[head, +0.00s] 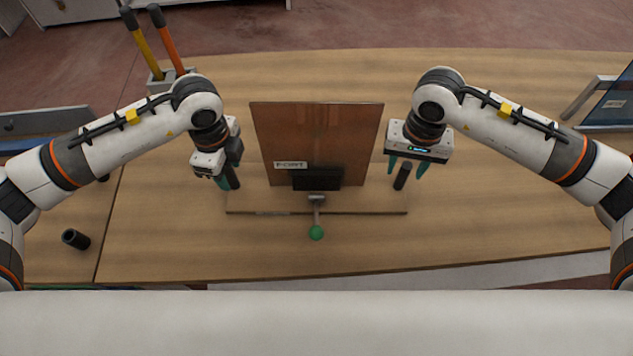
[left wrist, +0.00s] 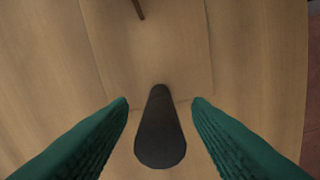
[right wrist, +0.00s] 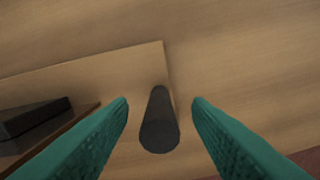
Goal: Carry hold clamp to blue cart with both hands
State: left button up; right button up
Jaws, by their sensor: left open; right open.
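The hold clamp stands on the wooden table, with a flat wooden base (head: 372,207), a black clamp block (head: 316,179) and a lever with a green knob (head: 316,232). An upright brown panel (head: 320,132) with a label stands behind the block. My left gripper (head: 228,182) is open at the base's left end; its green fingers lie either side of a black upright handle (left wrist: 160,135). My right gripper (head: 407,168) is open above the right end, its fingers either side of the other black handle (right wrist: 159,128). Neither gripper visibly grips its handle.
A holder (head: 170,78) with yellow and orange handled tools stands at the back left. A black cylinder (head: 76,239) is at the front left. A grey-edged unit with some blue (head: 45,121) is at left, and a dark blue framed panel (head: 612,104) at right.

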pick_arm(q)
jog(key=shift+f, duration=1.05)
pick_arm(e)
jog(key=shift+f, duration=1.05)
pick_arm(q)
grip_shut()
pick_arm(e)
grip_shut()
pick_arm(q)
jog(key=shift+r, duration=0.1)
pick_arm(e)
jog(key=shift+r, duration=0.1)
